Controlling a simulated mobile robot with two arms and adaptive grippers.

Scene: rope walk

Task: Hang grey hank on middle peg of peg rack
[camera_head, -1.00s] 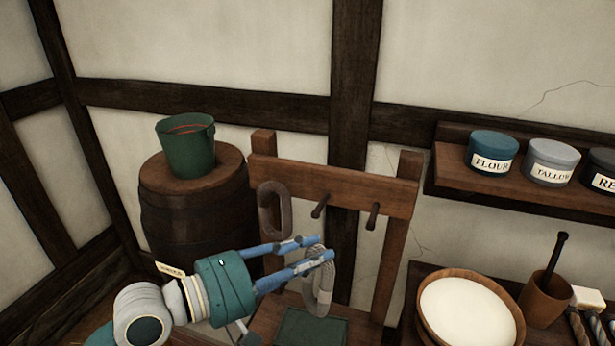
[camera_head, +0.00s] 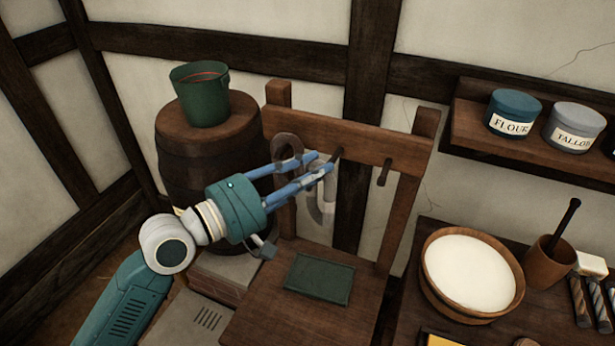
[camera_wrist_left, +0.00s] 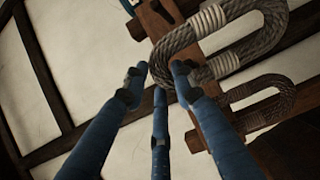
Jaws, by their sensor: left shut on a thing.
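The grey hank (camera_head: 328,204) hangs from the fingertips of my left gripper (camera_head: 322,166), which is shut on its top end. In the left wrist view the grey hank (camera_wrist_left: 215,40) is a twisted loop with pale bindings, its near bend at the fingertips (camera_wrist_left: 160,80). The peg rack (camera_head: 405,158) has a wooden crossbar. Its middle peg (camera_head: 338,153) shows right at the fingertips; I cannot tell whether the loop is around it. A brown hank (camera_head: 287,143) hangs at the left peg, partly behind the fingers. The right peg (camera_head: 384,172) is bare. My right gripper is out of view.
A barrel (camera_head: 185,150) with a green bucket (camera_head: 200,95) stands left of the rack. A dark green tray (camera_head: 320,278) lies below the crossbar. A bowl (camera_head: 468,270) stands to the right, under a shelf (camera_head: 470,128) with jars.

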